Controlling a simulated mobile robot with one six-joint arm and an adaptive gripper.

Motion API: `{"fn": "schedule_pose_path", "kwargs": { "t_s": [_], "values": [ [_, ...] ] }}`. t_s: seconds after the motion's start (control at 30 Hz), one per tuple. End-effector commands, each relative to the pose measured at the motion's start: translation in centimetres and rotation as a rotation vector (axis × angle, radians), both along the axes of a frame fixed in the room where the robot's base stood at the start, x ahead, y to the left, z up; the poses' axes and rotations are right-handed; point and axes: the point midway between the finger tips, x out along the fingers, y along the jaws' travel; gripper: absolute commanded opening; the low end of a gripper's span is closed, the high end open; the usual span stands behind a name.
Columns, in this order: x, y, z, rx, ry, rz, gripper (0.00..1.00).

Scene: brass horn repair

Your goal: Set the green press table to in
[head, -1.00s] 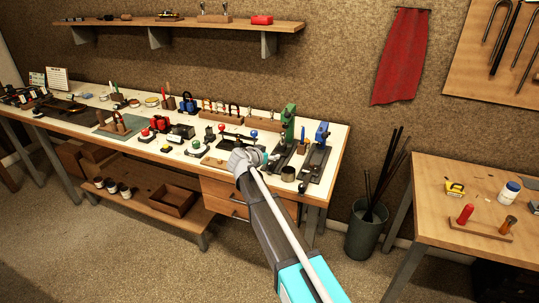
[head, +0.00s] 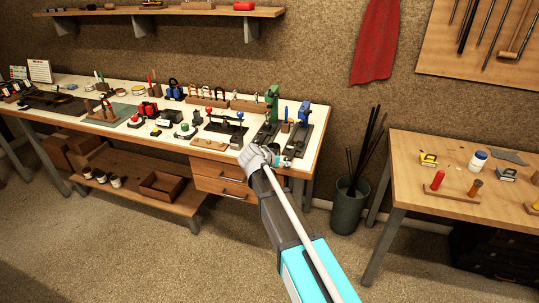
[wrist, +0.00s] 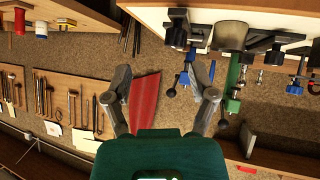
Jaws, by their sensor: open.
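The green press (head: 272,99) stands at the right end of the white-topped bench (head: 60,85), on a dark base. Its table is too small to tell apart, and I cannot tell its setting. A blue press (head: 304,113) stands just to its right. My gripper (head: 284,161) is at the bench's front edge, below and in front of the presses in the head view. The wrist view is upside down; my gripper (wrist: 166,84) shows spread, empty fingers there. The green press (wrist: 233,75) and blue press (wrist: 187,76) show beyond them, apart from the fingers as far as I can tell.
Several small tools and fixtures crowd the bench left of the presses. A bin (head: 348,207) with dark rods stands right of the bench. A wooden table (head: 425,195) is farther right. A red cloth (head: 375,42) hangs on the wall. Floor in front is clear.

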Motion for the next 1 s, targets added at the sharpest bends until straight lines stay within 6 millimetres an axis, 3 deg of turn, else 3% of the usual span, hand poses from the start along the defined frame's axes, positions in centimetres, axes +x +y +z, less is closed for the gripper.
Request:
{"fn": "schedule_pose_path", "kwargs": {
  "t_s": [0.47,0.57,0.8,1.0],
  "values": [
    [-7.0,-8.2,-5.9,0.040,0.295,0.004,0.73],
    [-9.6,-10.3,-7.7,0.069,0.389,0.023,0.73],
    [-18.6,-15.0,-12.6,0.204,0.667,0.156,0.73],
    [-24.2,-16.4,-14.8,0.321,0.807,0.305,0.73]
  ]
}}
